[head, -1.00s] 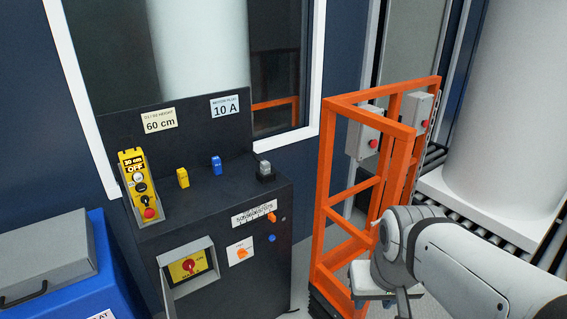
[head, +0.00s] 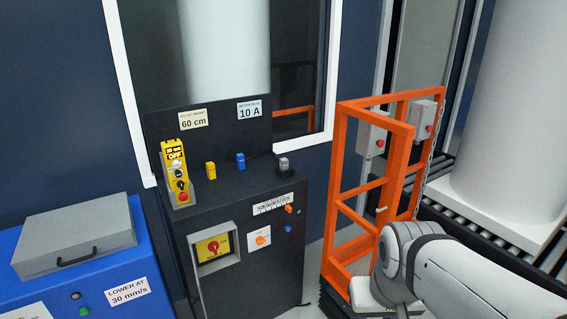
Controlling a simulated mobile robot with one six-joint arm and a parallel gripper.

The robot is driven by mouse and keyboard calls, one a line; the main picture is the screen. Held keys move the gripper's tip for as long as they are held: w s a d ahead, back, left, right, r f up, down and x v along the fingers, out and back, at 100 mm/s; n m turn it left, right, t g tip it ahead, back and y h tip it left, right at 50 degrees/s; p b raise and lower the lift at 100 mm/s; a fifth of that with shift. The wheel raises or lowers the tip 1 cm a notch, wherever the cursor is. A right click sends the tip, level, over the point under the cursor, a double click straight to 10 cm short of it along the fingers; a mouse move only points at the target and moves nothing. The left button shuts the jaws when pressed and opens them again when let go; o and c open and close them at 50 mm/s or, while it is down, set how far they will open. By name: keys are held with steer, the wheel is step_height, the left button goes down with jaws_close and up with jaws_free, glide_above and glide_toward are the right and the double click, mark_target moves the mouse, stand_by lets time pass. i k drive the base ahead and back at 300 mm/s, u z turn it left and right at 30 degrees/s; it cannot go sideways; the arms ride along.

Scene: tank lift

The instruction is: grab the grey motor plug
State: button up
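The grey motor plug (head: 283,164) stands at the right end of the top of the dark control cabinet (head: 255,193) in the head view. A blue plug (head: 240,160) and a yellow plug (head: 211,170) stand to its left in the same row. My arm is at the lower right, in front of the orange frame and well apart from the plug. My gripper's fingertips are cut off or hidden below the picture's edge.
A yellow control pendant (head: 175,172) stands at the cabinet's left. A blue box with a grey case (head: 75,236) is at lower left.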

mark_target(284, 162)
steer(key=u, duration=0.05)
steer(key=i, duration=1.35)
steer(key=z, duration=0.1)
